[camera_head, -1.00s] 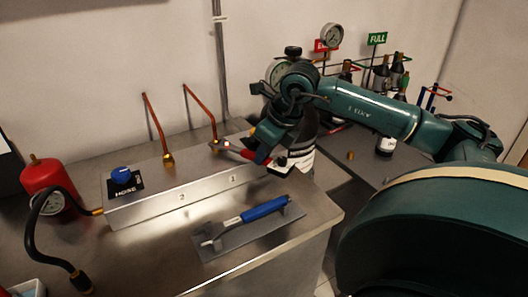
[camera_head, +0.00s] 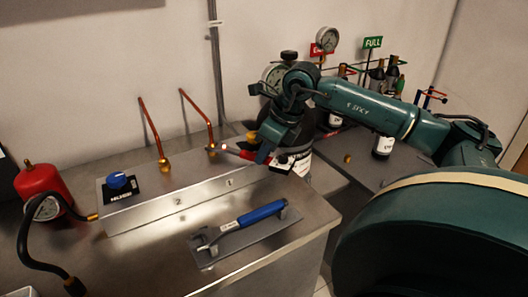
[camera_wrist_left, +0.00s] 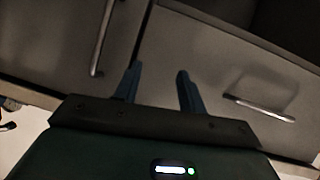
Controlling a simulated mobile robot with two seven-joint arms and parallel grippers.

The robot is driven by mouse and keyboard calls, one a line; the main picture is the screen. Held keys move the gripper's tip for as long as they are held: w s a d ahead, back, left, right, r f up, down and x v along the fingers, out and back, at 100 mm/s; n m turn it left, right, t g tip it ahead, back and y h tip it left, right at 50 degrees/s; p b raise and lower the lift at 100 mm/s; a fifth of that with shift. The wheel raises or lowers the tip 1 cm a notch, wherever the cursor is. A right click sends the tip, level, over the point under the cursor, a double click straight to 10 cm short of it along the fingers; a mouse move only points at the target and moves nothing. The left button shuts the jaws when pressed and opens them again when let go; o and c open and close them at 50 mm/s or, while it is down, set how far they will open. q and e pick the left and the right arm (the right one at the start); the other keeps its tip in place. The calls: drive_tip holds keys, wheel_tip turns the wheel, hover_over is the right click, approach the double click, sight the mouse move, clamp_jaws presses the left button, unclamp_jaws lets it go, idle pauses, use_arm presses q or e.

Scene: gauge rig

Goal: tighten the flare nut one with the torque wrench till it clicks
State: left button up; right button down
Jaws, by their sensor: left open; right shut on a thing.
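My right gripper (camera_head: 266,153) is shut on a red-handled wrench (camera_head: 241,153), which I take to be the torque wrench. Its head points left and is at the brass flare nut (camera_head: 211,150) at the foot of the right copper pipe, behind label 1. The exact fit of the head on the nut is too small to tell. The other brass nut (camera_head: 164,163) is at the foot of the left pipe, behind label 2. My left gripper (camera_wrist_left: 157,80) is open and empty in the left wrist view, before grey drawer fronts with handles.
A blue-handled wrench (camera_head: 246,217) lies on a grey tray (camera_head: 216,257) at the front of the steel bench. A red cylinder (camera_head: 44,184) with gauge and black hose stands left.

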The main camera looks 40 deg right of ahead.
sight(285, 157)
idle(0.3)
drive_tip(key=shift+s+d+f+b, duration=0.15)
drive_tip(key=shift+f+b, duration=0.05)
drive_tip(key=shift+b, duration=0.4)
drive_tip(key=b, duration=0.1)
drive_tip(key=s+b, duration=0.1)
drive_tip(key=b, duration=0.1)
drive_tip(key=shift+s+d, duration=0.15)
drive_tip(key=shift+d, duration=0.15)
drive_tip(key=shift+s+r+b, duration=0.1)
drive_tip(key=shift+s+b, duration=0.3)
drive_tip(key=shift+b, duration=0.55)
drive_tip(key=shift+s+d+b, duration=0.4)
drive_tip(key=shift+s+b, duration=0.3)
drive_tip(key=shift+b, duration=1.45)
use_arm(q)
drive_tip(key=shift+s+a+f+m+t+h+b, duration=0.15)
drive_tip(key=shift+f+m+t+b, duration=0.3)
drive_tip(key=shift+f, duration=0.45)
drive_tip(key=shift+a+f+m+t+h+b, duration=0.15)
drive_tip(key=shift+f+m+t+b, duration=0.1)
drive_tip(key=shift+f+t+b, duration=0.5)
use_arm(e)
drive_tip(key=shift+s+r, duration=0.1)
drive_tip(key=shift+s, duration=0.3)
